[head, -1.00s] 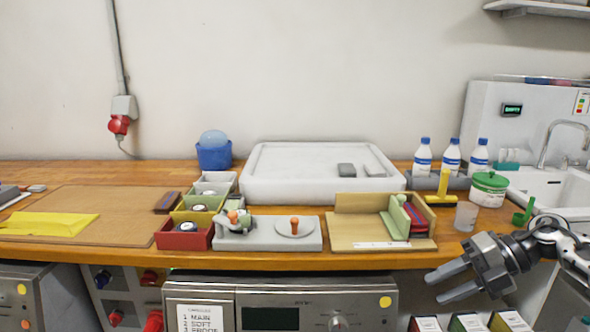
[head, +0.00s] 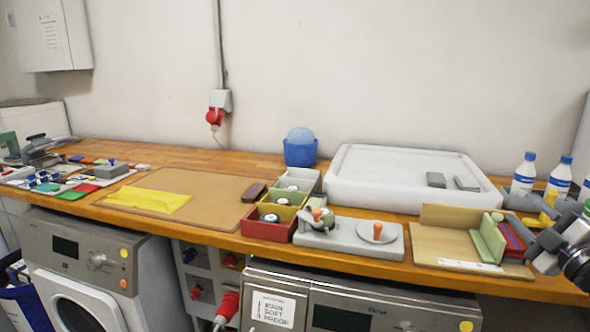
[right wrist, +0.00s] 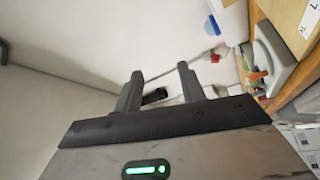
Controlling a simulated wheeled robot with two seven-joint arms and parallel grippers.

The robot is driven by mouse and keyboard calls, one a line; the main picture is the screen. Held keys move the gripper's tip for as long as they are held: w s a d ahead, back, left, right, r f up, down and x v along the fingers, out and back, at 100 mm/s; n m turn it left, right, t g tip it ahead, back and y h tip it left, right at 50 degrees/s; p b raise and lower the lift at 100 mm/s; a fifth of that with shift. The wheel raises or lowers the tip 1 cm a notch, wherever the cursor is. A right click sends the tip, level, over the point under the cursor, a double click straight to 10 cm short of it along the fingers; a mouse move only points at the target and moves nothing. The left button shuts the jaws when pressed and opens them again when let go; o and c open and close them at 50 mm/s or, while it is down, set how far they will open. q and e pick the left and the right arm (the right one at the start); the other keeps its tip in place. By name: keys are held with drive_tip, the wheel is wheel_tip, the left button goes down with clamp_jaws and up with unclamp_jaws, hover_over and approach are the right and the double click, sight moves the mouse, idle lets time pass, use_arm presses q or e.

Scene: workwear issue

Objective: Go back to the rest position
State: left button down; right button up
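My right gripper (head: 514,208) is at the right edge of the head view, raised in front of the bench's right end. In the right wrist view its two fingers (right wrist: 158,78) stand apart. Nothing is held between them; a small dark thing shows beyond the fingers, too unclear to name. My left gripper is not in either current view.
The wooden bench (head: 230,232) carries a yellow cloth (head: 148,200), small bins (head: 268,222), a white tray (head: 335,195), a wooden holder (head: 440,245) and bottles (head: 524,174). Washing machines (head: 90,262) stand below.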

drive_tip(key=s+d+f+m+g+h, duration=0.1)
drive_tip(key=d+f+m+g+h, duration=0.4)
drive_tip(key=d+f+m+h, duration=0.35)
drive_tip(key=s+a+f+g+y, duration=0.1)
drive_tip(key=s+a+f+y, duration=0.2)
drive_tip(key=a+f, duration=0.75)
drive_tip(key=s+a+f+m+g+y, duration=0.1)
drive_tip(key=s+a+f+y, duration=0.1)
drive_tip(key=s+a+f, duration=0.6)
drive_tip(key=s+a+f+m+g+y, duration=0.1)
drive_tip(key=s+a+f+g+y, duration=0.1)
drive_tip(key=s+a+f, duration=0.5)
drive_tip(key=s+a+m+y, duration=0.1)
drive_tip(key=s+a, duration=0.3)
drive_tip(key=a, duration=0.3)
drive_tip(key=s+a+m+g, duration=0.1)
drive_tip(key=s+a, duration=0.3)
drive_tip(key=a, duration=0.3)
drive_tip(key=shift+s+a+r+y, duration=0.15)
drive_tip(key=shift+s+a+y, duration=0.1)
drive_tip(key=shift+s+y, duration=0.1)
